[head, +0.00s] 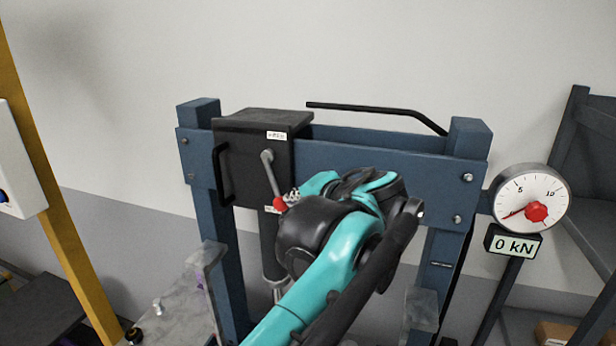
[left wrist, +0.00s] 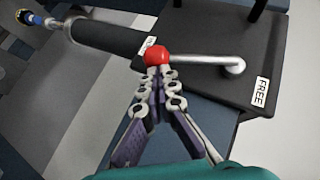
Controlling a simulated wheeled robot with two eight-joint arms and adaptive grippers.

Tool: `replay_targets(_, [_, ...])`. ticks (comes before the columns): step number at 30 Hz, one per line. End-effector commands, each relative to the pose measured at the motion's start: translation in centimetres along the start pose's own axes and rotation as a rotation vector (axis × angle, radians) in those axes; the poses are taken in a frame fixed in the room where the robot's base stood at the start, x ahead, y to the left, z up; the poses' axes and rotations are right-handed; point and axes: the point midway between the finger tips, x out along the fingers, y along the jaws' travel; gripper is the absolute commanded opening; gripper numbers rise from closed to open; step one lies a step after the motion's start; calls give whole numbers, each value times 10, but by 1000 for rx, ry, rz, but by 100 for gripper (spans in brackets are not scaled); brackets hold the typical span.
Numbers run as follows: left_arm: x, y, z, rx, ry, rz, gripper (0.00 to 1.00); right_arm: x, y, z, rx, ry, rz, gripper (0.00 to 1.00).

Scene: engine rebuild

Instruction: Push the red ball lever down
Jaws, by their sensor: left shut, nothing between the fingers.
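The red ball (head: 280,204) sits at the lower end of a grey lever (head: 271,172) on the front of a black box (head: 238,150). The lever hangs down from its pivot, leaning a little to the right. My left gripper (head: 292,196) is at the ball, its fingertips partly hidden by my wrist in the head view. In the left wrist view the shut, empty fingertips (left wrist: 159,72) are right at the red ball (left wrist: 157,56), seemingly touching it. The lever (left wrist: 200,61) runs right to its pivot beside a label reading FREE (left wrist: 261,91). My right gripper is not in view.
The box is mounted on a blue press frame (head: 335,158) with a black bar (head: 375,108) above. A dial gauge (head: 529,199) and a 0 kN display (head: 513,244) stand at right. A yellow post (head: 50,190) is at left. Transparent guards flank the frame low down.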

Motion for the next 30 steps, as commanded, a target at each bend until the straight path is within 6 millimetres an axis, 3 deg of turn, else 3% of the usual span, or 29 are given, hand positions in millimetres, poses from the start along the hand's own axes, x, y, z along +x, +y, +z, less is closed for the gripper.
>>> replay_targets(9, [18,4,14,128,0,-174,0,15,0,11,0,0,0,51])
replay_targets(30, [27,1,20,124,0,-167,0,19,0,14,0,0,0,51])
